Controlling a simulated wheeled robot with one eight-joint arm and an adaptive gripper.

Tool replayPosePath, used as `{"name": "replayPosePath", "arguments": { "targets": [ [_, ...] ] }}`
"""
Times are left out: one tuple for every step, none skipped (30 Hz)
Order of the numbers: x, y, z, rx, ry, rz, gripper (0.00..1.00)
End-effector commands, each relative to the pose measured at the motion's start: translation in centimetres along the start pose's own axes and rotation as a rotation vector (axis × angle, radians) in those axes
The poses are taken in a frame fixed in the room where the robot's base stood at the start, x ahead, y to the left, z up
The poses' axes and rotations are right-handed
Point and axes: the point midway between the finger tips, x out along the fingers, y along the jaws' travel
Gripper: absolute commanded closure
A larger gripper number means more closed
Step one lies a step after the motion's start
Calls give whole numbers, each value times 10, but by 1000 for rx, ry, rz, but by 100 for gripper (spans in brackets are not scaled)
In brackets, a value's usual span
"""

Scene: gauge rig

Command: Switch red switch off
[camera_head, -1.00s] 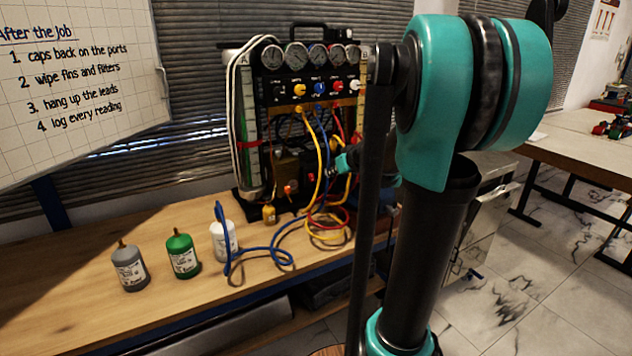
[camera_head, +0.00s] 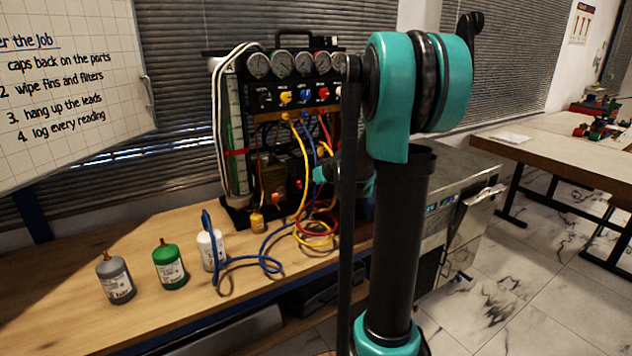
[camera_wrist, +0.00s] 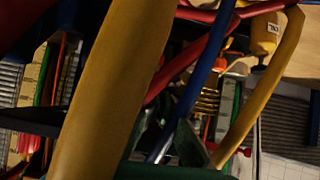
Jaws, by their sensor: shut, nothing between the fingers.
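The gauge rig (camera_head: 285,110) stands against the blinds at the back of the wooden bench. Its panel has yellow, blue and red knobs; the red knob (camera_head: 323,93) is at the right of the row. A small red part (camera_head: 299,184) shows lower on the rig; I cannot tell if it is the red switch or how it is set. My gripper (camera_head: 319,176) is at the rig's lower front, shut and empty, largely hidden behind my arm and hoses. In the wrist view a yellow hose (camera_wrist: 115,90) and a blue hose (camera_wrist: 197,85) cross close to the camera.
Yellow, red and blue hoses loop before the rig onto the bench (camera_head: 75,265). Grey (camera_head: 116,280), green (camera_head: 169,267) and white (camera_head: 211,250) bottles stand front left. A small yellow bottle (camera_head: 257,222) stands at the rig's foot. A metal cabinet (camera_head: 465,205) is right of the bench.

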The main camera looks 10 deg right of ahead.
Motion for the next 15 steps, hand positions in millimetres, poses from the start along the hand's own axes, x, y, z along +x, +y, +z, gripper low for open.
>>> {"name": "replayPosePath", "arguments": {
  "targets": [
    [9,-1,0,-1,0,-2,100],
    [14,-1,0,-2,0,-2,100],
    [20,-1,0,-2,0,-2,100],
    [24,0,0,-3,-1,-1,100],
    [28,0,0,-2,-1,-1,100],
    [34,0,0,-1,-1,-1,100],
    [38,0,0,-1,-1,-1,100],
    [42,-1,0,-1,-1,-2,100],
    [47,-1,0,-2,-1,-2,100],
    [50,-1,0,-2,-1,-2,100],
    [53,-1,0,-2,0,-2,100],
    [57,-1,0,-2,0,-1,100],
    [60,0,0,-1,0,-1,100],
    [62,0,0,-1,0,-1,100],
    [64,0,0,-1,0,0,100]
  ]
}}
